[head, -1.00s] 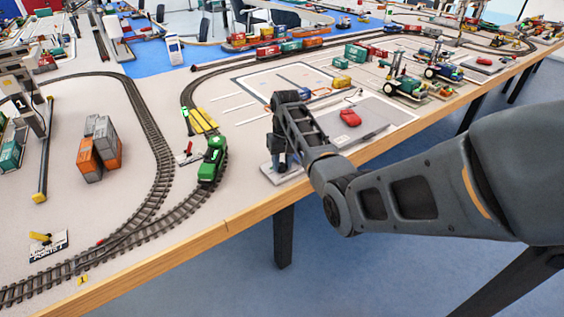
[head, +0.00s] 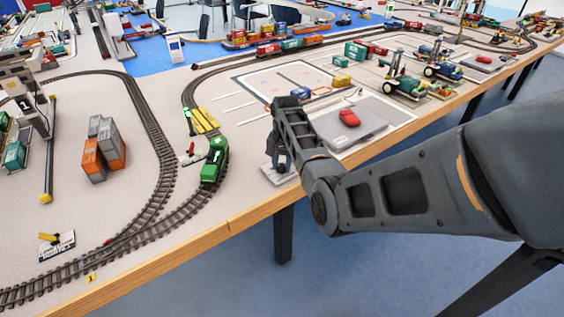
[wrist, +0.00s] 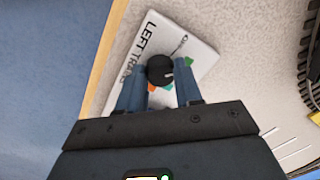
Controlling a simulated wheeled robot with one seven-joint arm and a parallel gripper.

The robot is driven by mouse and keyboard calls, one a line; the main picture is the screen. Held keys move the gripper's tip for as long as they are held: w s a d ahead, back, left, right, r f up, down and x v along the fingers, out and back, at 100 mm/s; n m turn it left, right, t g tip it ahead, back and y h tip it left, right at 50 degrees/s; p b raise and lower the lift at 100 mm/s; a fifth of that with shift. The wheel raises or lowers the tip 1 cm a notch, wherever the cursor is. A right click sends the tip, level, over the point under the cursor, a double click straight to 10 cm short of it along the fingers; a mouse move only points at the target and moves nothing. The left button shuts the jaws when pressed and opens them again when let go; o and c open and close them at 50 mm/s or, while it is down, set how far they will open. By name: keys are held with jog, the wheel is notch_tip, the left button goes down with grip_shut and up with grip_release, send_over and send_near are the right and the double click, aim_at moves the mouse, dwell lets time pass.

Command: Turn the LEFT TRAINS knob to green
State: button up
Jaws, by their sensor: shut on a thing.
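The LEFT TRAINS knob (wrist: 160,68) is a round black dial with a short white pointer mark, on a white panel (wrist: 190,36) lettered LEFT TRAINS. In the wrist view the pointer mark is on the knob's right side, slightly toward the lower right. An orange patch (wrist: 151,87) and green patches (wrist: 181,62) show beside the knob, partly hidden. My gripper (wrist: 160,74) has its two blue fingers on either side of the knob, shut on it. In the head view the panel (head: 268,174) lies near the table's front edge, and my arm hides the knob.
A green locomotive (head: 213,163) stands on the curved track just left of the panel. The wooden table edge (head: 240,217) runs close in front of the panel.

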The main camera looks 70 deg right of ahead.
aim_at(283, 166)
jog(key=shift+m, duration=0.4)
jog(key=o, duration=1)
jog(key=shift+o, duration=0.2)
jog(key=shift+s+r+b, duration=0.2)
jog(key=shift+r+b, duration=0.15)
jog(key=shift+r, duration=3.55)
